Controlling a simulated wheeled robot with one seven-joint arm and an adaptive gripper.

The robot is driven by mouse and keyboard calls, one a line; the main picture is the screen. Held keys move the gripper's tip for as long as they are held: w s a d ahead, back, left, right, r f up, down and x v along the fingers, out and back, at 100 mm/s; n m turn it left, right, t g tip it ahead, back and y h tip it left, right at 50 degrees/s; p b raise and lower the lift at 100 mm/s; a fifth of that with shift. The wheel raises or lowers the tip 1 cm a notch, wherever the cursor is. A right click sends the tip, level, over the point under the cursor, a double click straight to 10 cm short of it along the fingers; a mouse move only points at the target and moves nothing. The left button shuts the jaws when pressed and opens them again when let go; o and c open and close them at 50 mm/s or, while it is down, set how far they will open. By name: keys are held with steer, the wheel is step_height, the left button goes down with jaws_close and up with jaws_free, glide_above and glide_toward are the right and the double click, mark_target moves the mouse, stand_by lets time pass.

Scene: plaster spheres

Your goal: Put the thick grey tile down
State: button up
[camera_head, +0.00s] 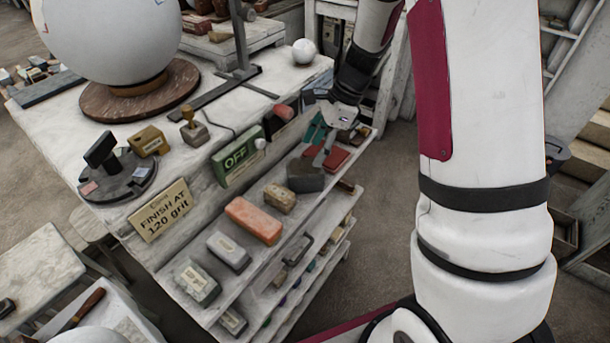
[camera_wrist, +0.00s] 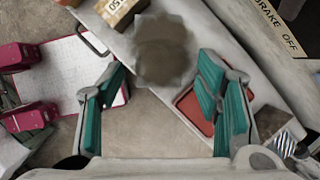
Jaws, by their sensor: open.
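The thick grey tile (camera_head: 305,177) is a dark grey block at the upper right part of the sloping top shelf. In the wrist view, what looks like the same tile (camera_wrist: 164,50) shows as a blurred, roundish brown-grey shape between the fingertips. My gripper (camera_head: 322,152) is right above and behind it, with its teal-padded fingers. The wrist view shows my gripper (camera_wrist: 162,72) with its fingers spread wide and a gap on both sides of the tile. The tile's underside is hidden, so its contact with the shelf does not show clearly.
A red tile (camera_head: 336,158) lies close behind. A tan block (camera_head: 279,198), an orange brick (camera_head: 253,220) and two grey-white blocks (camera_head: 229,251) (camera_head: 197,283) line the shelf. Bare floor (camera_head: 384,235) lies to the right.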

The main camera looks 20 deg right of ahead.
mark_target(306, 167)
steer(key=x, duration=0.5)
steer(key=shift+a+f, duration=0.1)
steer(key=shift+f, duration=0.15)
steer(key=p+x, duration=0.1)
steer(key=x, duration=0.3)
steer(key=shift+a+f+p, duration=0.25)
steer(key=shift+p, duration=0.1)
steer(key=shift+a+f, duration=0.1)
steer(key=shift+f, duration=0.2)
steer(key=shift+f, duration=0.15)
jaws_close()
